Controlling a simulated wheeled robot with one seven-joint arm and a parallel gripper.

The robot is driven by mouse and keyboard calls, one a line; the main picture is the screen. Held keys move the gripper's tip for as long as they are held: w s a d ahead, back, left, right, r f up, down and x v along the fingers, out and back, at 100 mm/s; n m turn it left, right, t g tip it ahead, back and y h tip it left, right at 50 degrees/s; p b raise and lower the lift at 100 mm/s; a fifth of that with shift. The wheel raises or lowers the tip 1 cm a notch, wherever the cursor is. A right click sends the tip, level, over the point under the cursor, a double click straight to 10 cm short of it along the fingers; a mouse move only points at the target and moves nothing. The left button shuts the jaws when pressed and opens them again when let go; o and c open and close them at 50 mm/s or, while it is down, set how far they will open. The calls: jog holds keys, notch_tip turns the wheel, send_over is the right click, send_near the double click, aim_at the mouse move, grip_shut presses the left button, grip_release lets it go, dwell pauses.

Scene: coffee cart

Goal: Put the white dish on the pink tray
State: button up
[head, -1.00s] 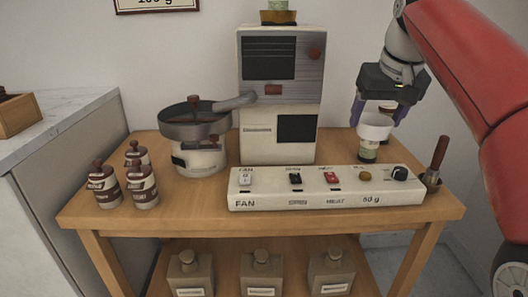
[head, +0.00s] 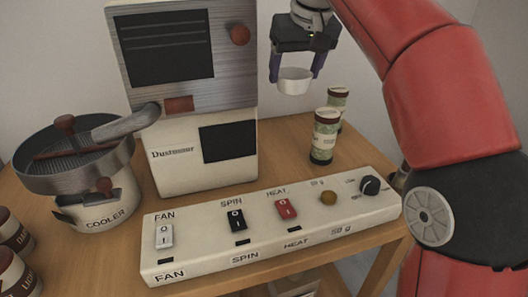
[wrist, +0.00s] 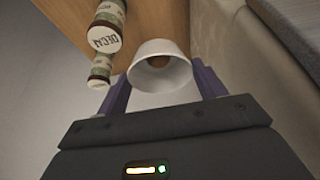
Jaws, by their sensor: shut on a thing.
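The white dish (head: 295,84) is a small round cup-like bowl, held in the air between the fingers of my gripper (head: 296,75). My gripper is shut on it, with a dark purple finger on either side. The wrist view also shows the dish (wrist: 147,76) between the fingers, with its round opening visible. In the head view the dish is right of the roaster and above the level of the green-labelled jars. I see no pink tray in either current view.
Two green-labelled jars (head: 324,138) stand on the wooden table behind the white switch panel (head: 270,232). The tall roaster (head: 185,75) and the cooler pan (head: 75,170) stand to the left. Bare tabletop (head: 282,150) shows between roaster and jars.

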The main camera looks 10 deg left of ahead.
notch_tip(320, 180, down, 19)
jog(key=shift+f+b, duration=0.15)
jog(key=shift+b, duration=0.75)
jog(key=shift+f, duration=0.1)
jog(key=o, duration=0.8)
